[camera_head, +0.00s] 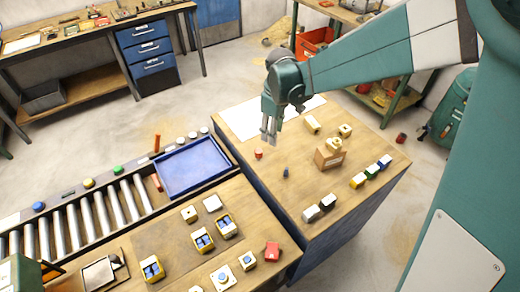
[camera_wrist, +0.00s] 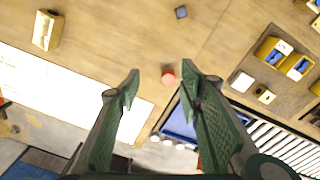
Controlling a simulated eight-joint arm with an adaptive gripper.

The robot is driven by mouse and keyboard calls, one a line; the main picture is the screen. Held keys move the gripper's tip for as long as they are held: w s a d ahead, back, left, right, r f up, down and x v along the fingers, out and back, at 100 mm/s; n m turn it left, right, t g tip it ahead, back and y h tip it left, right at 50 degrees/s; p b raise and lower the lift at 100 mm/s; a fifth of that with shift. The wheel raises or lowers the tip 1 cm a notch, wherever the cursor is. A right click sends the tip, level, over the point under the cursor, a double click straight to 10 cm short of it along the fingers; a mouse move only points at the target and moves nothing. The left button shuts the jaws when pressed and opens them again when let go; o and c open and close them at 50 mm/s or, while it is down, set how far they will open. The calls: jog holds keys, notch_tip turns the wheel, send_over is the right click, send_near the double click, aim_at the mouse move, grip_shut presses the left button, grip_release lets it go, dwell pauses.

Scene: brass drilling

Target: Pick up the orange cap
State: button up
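The orange cap (camera_head: 258,153) is a small red-orange round piece standing on the wooden workbench top (camera_head: 300,185), near its left edge. In the wrist view the cap (camera_wrist: 168,78) lies beyond my fingertips, roughly between the two fingers in the picture. My gripper (camera_head: 268,135) hangs above the bench, pointing down, just up and right of the cap in the head view. In the wrist view my gripper (camera_wrist: 162,85) is open, with nothing between its fingers. The cap is apart from both fingers.
A small dark blue piece (camera_head: 285,172) stands to the right of the cap. A wooden block with a yellow-white piece (camera_head: 329,159) and several coloured blocks (camera_head: 357,181) lie farther right. A blue tray (camera_head: 193,168) sits left, beside the roller conveyor (camera_head: 97,215).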

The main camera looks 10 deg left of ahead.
jog(key=n+g, duration=0.1)
jog(key=n, duration=0.1)
send_over(259, 151)
jog(key=f, duration=0.6)
jog(key=shift+a+f, duration=0.15)
jog(key=shift+a, duration=0.05)
jog(key=shift+f, duration=0.1)
jog(key=shift+f, duration=1.15)
jog(key=shift+d+f, duration=0.2)
jog(key=shift+f, duration=2.45)
jog(key=shift+c, duration=0.5)
jog(key=c, duration=0.9)
